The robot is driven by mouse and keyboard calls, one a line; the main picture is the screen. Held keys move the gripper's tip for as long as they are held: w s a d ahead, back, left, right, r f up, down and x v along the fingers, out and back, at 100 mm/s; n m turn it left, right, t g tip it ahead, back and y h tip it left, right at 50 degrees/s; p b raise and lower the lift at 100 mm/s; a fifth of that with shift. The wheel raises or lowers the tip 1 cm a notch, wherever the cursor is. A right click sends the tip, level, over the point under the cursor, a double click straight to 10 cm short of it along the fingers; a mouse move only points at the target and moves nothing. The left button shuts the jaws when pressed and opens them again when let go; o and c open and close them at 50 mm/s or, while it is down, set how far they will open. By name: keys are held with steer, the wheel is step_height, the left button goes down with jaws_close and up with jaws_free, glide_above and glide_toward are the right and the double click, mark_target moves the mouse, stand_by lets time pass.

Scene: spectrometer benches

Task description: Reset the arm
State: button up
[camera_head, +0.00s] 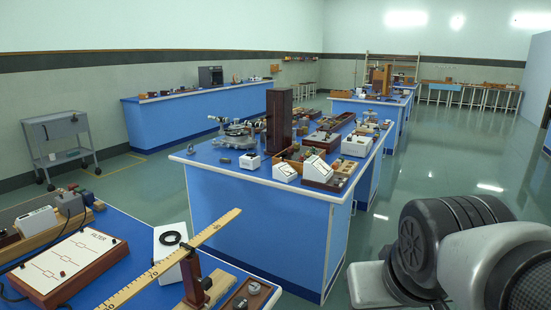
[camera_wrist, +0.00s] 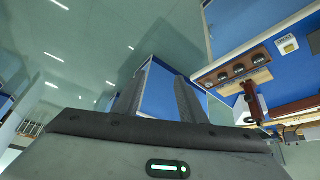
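My gripper (camera_wrist: 156,88) shows in the wrist view. Its two dark fingers stand apart with nothing visible between them, and a blue bench side shows behind the gap. In the head view, part of my arm (camera_head: 455,250) is folded at the lower right, in dark and light grey. My gripper does not show in that view.
A near bench with a filter board (camera_head: 68,262) and a wooden ruler (camera_head: 175,262) fills the lower left. A blue bench (camera_head: 262,215) with instruments stands mid-room. A grey cart (camera_head: 58,140) is at the left. Open floor (camera_head: 440,150) lies at the right.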

step_height(320, 180, up, 20)
steer(key=s+a+p, duration=0.2)
steer(key=p, duration=1.6)
steer(key=shift+s+y+p, duration=0.3)
steer(key=shift+p, duration=0.1)
steer(key=shift+f, duration=0.1)
